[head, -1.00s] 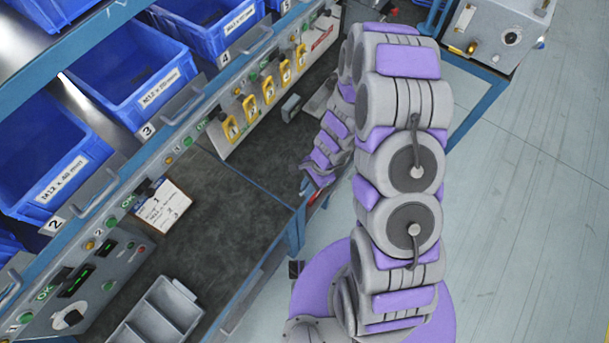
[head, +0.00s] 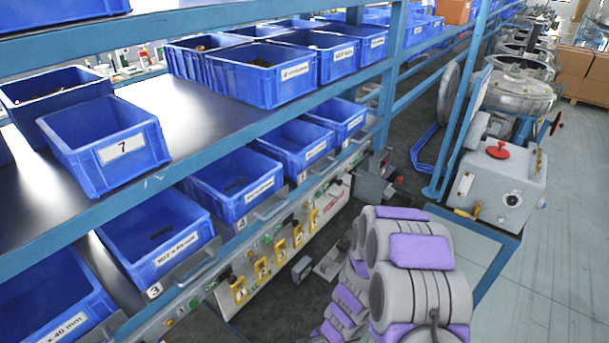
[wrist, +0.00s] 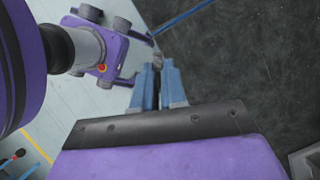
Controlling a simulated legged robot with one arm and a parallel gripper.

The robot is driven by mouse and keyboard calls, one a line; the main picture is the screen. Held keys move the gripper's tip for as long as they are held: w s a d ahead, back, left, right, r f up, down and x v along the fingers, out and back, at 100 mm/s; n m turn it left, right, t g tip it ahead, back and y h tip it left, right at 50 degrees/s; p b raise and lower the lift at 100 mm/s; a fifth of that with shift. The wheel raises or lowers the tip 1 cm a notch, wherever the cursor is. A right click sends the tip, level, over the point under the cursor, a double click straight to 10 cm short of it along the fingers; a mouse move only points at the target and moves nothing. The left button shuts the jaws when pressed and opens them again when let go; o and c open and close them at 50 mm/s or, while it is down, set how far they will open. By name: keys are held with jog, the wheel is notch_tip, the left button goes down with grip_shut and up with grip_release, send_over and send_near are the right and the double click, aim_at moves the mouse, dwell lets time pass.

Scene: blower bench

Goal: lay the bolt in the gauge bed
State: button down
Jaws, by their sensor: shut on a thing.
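In the wrist view my gripper (wrist: 158,84) has its two blue fingers close together, shut on a small grey piece (wrist: 157,63), which I take to be the bolt. Only a little of it shows between the fingertips; its head and length cannot be made out. The fingers point toward the dark bench top's edge. A small grey block (head: 302,269) and a grey angled fixture (head: 331,263) stand on the bench; I cannot tell whether either is the gauge bed.
Blue bins (head: 236,184) line the shelves above the bench. A panel with yellow numbered tags (head: 262,268) runs along the bench's back. A grey box with a red knob (head: 500,182) stands beyond. The dark bench top (wrist: 250,60) looks bare near my gripper.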

jog(key=w+a+r+n+g+h, duration=0.1)
jog(key=w+r+n+h, duration=0.1)
jog(key=w+r+n, duration=0.7)
jog(key=w+d+r+n+h, duration=0.1)
jog(key=w+d+r, duration=0.3)
jog(key=d+r, duration=0.1)
jog(key=w+d+r+n+g+b, duration=0.1)
jog(key=w+d+r, duration=0.3)
jog(key=d+r, duration=0.2)
jog(key=shift+w+d+r+n+h, duration=0.3)
jog(key=shift+r+h, duration=0.1)
jog(key=shift+r, duration=0.55)
jog(key=shift+a, duration=0.1)
